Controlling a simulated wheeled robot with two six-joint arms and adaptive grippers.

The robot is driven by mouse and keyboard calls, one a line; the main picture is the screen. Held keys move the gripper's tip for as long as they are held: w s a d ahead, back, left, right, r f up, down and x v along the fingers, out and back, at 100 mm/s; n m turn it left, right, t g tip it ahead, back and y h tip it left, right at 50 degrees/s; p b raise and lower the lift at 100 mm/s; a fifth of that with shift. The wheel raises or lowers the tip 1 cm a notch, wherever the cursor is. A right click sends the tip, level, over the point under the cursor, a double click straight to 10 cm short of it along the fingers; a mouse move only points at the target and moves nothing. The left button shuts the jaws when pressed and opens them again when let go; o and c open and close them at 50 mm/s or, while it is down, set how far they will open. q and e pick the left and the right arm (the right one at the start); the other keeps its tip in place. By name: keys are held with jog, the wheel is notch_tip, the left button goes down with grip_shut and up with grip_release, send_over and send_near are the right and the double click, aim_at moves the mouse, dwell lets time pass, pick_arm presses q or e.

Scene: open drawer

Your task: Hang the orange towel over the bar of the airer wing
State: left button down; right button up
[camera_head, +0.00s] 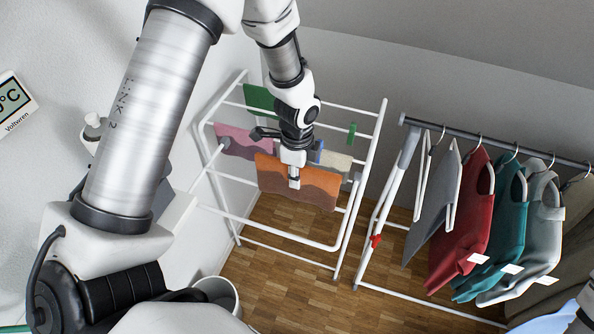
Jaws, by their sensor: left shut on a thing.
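The orange towel (320,189) hangs down as a wide sheet with a wavy lower edge at the front of the white airer (362,165). My left gripper (294,182) points down and is shut on the towel near its upper middle. The gripper and wrist hide part of the towel's top edge. I cannot tell whether the towel lies over a bar or only hangs in front of it. My right gripper is not in view.
Pink (245,141), green (260,97) and beige (334,159) cloths hang on the airer behind. To the right, a rack (385,195) carries several garments, among them a red one (468,210). A white bin (217,290) stands at lower left. Wooden floor (300,295) shows between.

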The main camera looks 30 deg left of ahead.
pick_arm(q)
jog(key=shift+w+f+b, duration=0.2)
jog(key=shift+f+b, duration=0.15)
jog(key=shift+f, duration=0.65)
jog(key=shift+s+f+b, duration=0.15)
jog(key=shift+f+b, duration=0.65)
jog(key=shift+f, duration=0.55)
notch_tip(320, 180, down, 8)
jog(key=b, duration=0.4)
jog(key=shift+r, duration=0.15)
jog(key=c, duration=1)
grip_release()
jog(key=shift+o, duration=0.2)
jog(key=shift+r, duration=0.1)
notch_tip(320, 180, up, 12)
jog(key=shift+f, duration=0.1)
